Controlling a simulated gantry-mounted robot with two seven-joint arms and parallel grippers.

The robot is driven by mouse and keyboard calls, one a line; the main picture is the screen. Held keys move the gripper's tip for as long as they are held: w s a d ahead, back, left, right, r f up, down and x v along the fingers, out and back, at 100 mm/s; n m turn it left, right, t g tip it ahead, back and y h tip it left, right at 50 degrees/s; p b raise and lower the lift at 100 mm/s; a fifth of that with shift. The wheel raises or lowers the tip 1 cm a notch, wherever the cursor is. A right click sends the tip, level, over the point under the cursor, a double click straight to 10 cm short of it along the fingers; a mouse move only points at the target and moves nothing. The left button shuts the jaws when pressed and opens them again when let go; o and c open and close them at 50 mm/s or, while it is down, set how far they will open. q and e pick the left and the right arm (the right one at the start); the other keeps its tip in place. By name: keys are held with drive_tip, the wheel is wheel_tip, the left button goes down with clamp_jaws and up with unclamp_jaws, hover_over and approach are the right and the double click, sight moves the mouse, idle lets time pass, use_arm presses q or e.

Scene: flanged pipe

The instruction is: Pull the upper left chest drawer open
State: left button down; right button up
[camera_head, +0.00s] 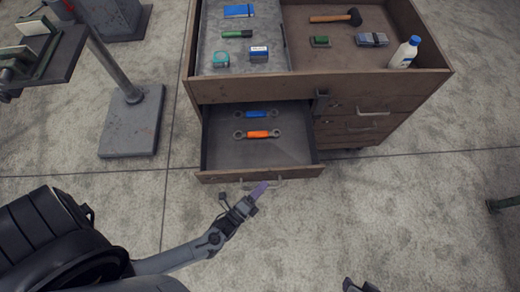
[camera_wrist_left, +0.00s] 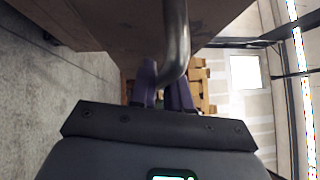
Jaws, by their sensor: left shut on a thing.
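The upper left drawer (camera_head: 222,158) of the brown chest stands pulled out in the head view. A blue wrench (camera_head: 256,114) and an orange wrench (camera_head: 258,134) lie in it. Its metal handle (camera_head: 279,182) is on the front panel, and the bar looms large in the left wrist view (camera_wrist_left: 177,45). My left gripper (camera_head: 260,188) reaches it from the front, with its purple fingers (camera_wrist_left: 165,90) closed around the bar. The fingers partly hide the handle in the head view. A dark part of my right gripper (camera_head: 360,286) shows at the bottom edge; its fingers are not clear.
The chest top (camera_head: 320,88) holds a hammer (camera_head: 336,17), a white bottle (camera_head: 405,53) and several small items. Closed drawers (camera_head: 362,124) are on the right. A metal stand (camera_head: 132,120) is at left. The floor in front is clear.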

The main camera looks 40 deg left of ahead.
use_arm(q)
drive_tip(key=shift+s+d, duration=1)
drive_tip(key=c, duration=1.2)
unclamp_jaws()
drive_tip(key=shift+s, duration=0.1)
drive_tip(key=s+f+p, duration=0.1)
drive_tip(key=s+p, duration=0.1)
drive_tip(key=s, duration=0.8)
drive_tip(key=shift+s+a+f, duration=0.2)
drive_tip(key=shift+s+a, duration=0.05)
